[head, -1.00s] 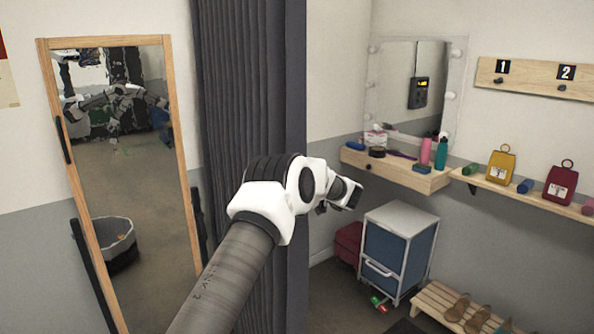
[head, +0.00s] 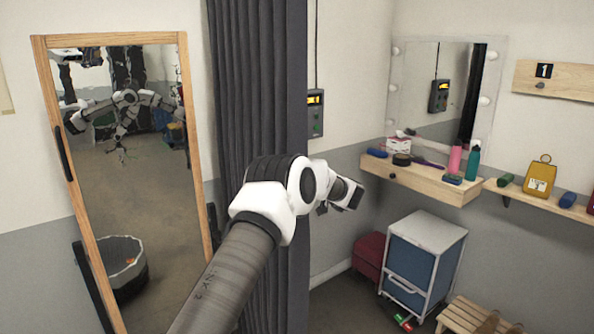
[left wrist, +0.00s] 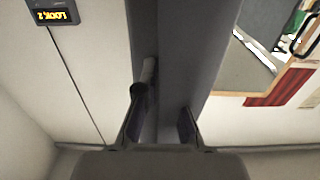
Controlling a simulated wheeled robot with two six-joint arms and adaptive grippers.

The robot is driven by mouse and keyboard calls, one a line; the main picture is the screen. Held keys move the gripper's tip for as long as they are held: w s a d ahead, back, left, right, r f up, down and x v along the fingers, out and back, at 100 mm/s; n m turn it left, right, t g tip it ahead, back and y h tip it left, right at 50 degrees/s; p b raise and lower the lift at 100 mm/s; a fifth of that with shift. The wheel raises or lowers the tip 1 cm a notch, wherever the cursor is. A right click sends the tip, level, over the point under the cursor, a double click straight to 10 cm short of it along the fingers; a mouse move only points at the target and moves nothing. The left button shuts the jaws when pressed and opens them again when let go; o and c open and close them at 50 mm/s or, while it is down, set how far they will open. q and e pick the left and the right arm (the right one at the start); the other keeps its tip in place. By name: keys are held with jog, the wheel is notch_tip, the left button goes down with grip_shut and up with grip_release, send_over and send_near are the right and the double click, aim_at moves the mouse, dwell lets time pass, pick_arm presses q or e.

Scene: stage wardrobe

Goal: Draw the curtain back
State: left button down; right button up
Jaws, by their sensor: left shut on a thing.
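The dark grey pleated curtain (head: 258,90) hangs in the middle of the head view, between the leaning mirror and the back wall. My left gripper (head: 345,195) is at the curtain's right edge. In the left wrist view the gripper (left wrist: 160,122) has its two fingers on either side of the grey curtain edge (left wrist: 190,50) and is shut on it. A thin grey rod-like part (left wrist: 148,72) shows beside the left finger. The exact contact is partly hidden by my arm and wrist. My right gripper shows in no view directly.
A wood-framed mirror (head: 40,80) leans left of the curtain and reflects my body. A wall box (head: 315,113) with a lit display hangs just right of the curtain. Right stand a shelf (head: 440,185), a blue drawer cart (head: 410,262), a red box (head: 369,252) and a slatted bench (head: 460,315).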

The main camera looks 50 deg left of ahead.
pick_arm(q)
jog(key=shift+f, duration=0.1)
jog(key=c, duration=1.3)
grip_release()
jog(key=d, duration=0.8)
jog(key=s+d, duration=0.1)
jog(key=d, duration=0.2)
jog(key=shift+d, duration=0.4)
